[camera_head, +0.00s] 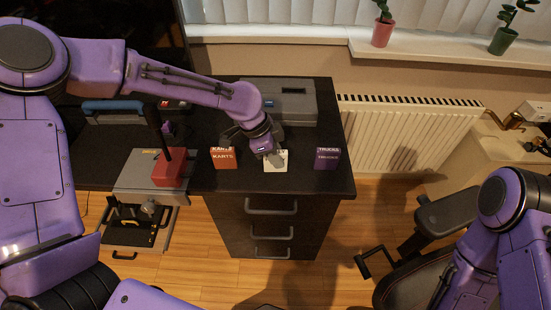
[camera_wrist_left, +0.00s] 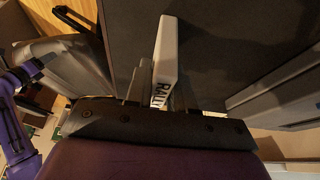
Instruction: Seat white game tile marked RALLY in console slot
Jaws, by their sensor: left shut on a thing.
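The white RALLY tile (camera_head: 275,161) stands among the game tiles near the front of the dark desktop. My left gripper (camera_head: 272,156) is over it and shut on it, covering part of its lettering. In the left wrist view the white tile (camera_wrist_left: 166,55) is held on edge between the fingers, with RALLY readable on its side. The grey console (camera_head: 285,100) sits at the back of the desk, behind my left gripper.
The red KARTS tile (camera_head: 224,158) stands left of the white tile, the purple TRUCKS tile (camera_head: 327,158) right of it. A lever with a red base (camera_head: 169,168) is farther left. A dark chair (camera_head: 420,280) stands at the lower right.

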